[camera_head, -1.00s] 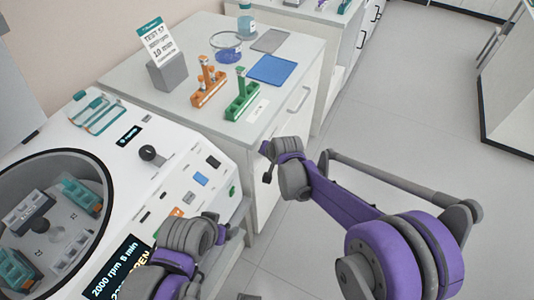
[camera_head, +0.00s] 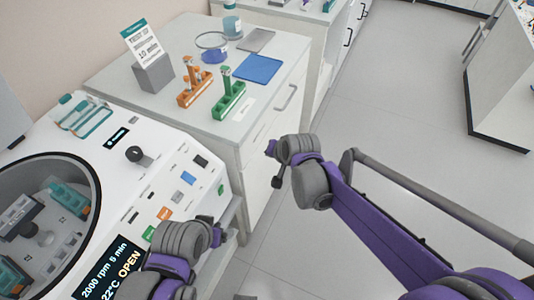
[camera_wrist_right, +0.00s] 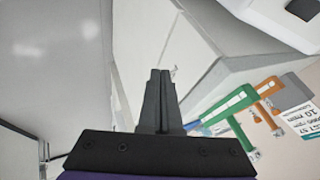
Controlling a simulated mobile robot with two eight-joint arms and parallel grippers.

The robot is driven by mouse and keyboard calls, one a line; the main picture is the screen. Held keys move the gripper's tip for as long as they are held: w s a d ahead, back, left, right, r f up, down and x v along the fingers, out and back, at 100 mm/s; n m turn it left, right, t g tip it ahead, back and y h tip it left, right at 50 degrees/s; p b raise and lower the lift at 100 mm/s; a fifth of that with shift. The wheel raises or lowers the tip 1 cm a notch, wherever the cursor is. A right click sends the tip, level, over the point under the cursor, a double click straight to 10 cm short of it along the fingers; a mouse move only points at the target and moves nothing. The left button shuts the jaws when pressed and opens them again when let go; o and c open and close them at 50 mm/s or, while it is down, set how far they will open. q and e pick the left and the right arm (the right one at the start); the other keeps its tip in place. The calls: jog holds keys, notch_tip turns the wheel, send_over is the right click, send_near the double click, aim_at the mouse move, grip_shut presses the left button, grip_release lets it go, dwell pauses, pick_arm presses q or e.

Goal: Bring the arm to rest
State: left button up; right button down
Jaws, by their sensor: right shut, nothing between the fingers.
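My right arm (camera_head: 370,225) comes in from the lower right, its wrist (camera_head: 300,155) over the floor just right of the white cabinet. Its gripper is mostly hidden behind the wrist in the head view. In the right wrist view the right gripper (camera_wrist_right: 160,75) has its two dark fingers together, with nothing between them. My left arm's wrist (camera_head: 180,240) is at the bottom, in front of the centrifuge panel. The left gripper (camera_head: 218,229) is only partly seen as a small dark end, and its finger opening cannot be made out.
The white centrifuge (camera_head: 150,175) stands at left with its bowl open, its display reading OPEN. On the cabinet (camera_head: 130,85) are an orange rack (camera_head: 194,96), a green rack (camera_head: 229,108), a blue mat (camera_head: 258,68) and a sign block (camera_head: 154,73).

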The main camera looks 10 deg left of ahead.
jog(key=shift+s+d+r, duration=0.15)
jog(key=shift+s+r, duration=0.1)
jog(key=shift+r, duration=0.1)
jog(key=s+d+r+h+p, duration=0.1)
jog(key=s+d+r, duration=0.1)
jog(key=s+d, duration=0.3)
jog(key=s+d+r+h+p, duration=0.1)
jog(key=s+d+r, duration=0.2)
jog(key=d, duration=0.5)
jog(key=s+d+f+n+h+p, duration=0.1)
jog(key=s+d+n+h+p, duration=0.1)
jog(key=s+d, duration=0.9)
jog(key=s, duration=0.4)
jog(key=shift+s+d+f+g, duration=0.15)
jog(key=shift+d+f+g, duration=0.05)
jog(key=shift+f+g, duration=0.1)
